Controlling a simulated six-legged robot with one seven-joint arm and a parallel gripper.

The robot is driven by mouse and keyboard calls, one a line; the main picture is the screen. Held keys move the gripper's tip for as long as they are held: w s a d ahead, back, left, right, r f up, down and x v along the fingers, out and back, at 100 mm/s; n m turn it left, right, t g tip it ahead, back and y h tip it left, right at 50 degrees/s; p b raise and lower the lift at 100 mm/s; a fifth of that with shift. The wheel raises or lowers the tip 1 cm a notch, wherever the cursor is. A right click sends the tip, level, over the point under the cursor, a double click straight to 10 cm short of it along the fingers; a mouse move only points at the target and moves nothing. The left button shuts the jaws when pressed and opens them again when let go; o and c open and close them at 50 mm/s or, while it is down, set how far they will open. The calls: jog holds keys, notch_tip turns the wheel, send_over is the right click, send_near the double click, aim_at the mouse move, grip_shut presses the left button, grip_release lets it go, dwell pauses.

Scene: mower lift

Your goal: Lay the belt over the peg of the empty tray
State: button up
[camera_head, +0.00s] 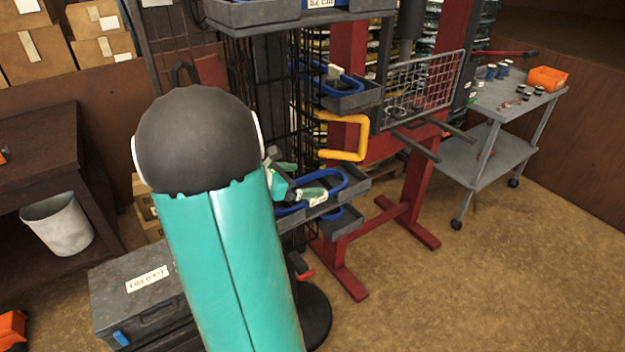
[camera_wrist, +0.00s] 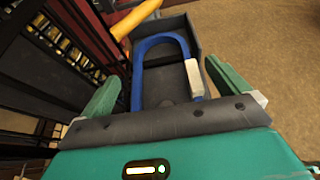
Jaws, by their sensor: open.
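My gripper (camera_head: 299,182) is open, with its two green fingers at a grey tray (camera_head: 354,184) on the rack. A blue belt (camera_head: 343,180) lies in this tray. In the wrist view, the blue belt (camera_wrist: 138,68) is a loop with a white tag (camera_wrist: 193,78), lying in the grey tray (camera_wrist: 199,36) between and beyond my fingers (camera_wrist: 163,68). The fingers do not appear closed on it. Another tray (camera_head: 362,99) above holds a blue belt, and a lower tray (camera_head: 348,222) also shows blue. I cannot make out an empty tray or its peg.
Red posts (camera_head: 412,190) and a wire basket (camera_head: 425,82) stand behind. A grey cart (camera_head: 500,95) is at right, a field kit case (camera_head: 140,300) at lower left.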

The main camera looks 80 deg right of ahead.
jog(key=v, duration=0.7)
jog(key=shift+r, duration=0.2)
jog(key=shift+w+a, duration=0.1)
jog(key=w+a+r+m+t+y, duration=0.1)
jog(key=w+a+m+t+y, duration=0.25)
jog(key=a, duration=0.85)
jog(key=w+a+r+m+t+y, duration=0.1)
jog(key=w+a+r+m+t, duration=0.15)
jog(key=w+a+t, duration=0.65)
jog(key=s+a+r+m+t+y, duration=0.1)
jog(key=a+m+y, duration=0.1)
jog(key=a, duration=1)
jog(key=s+a+r+m+t+y, duration=0.1)
jog(key=s+a+y, duration=0.1)
jog(key=a, duration=1)
jog(key=shift+a+m+y, duration=0.2)
jog(key=shift+m+y, duration=0.2)
jog(key=shift+y, duration=0.45)
jog(key=shift+r, duration=0.1)
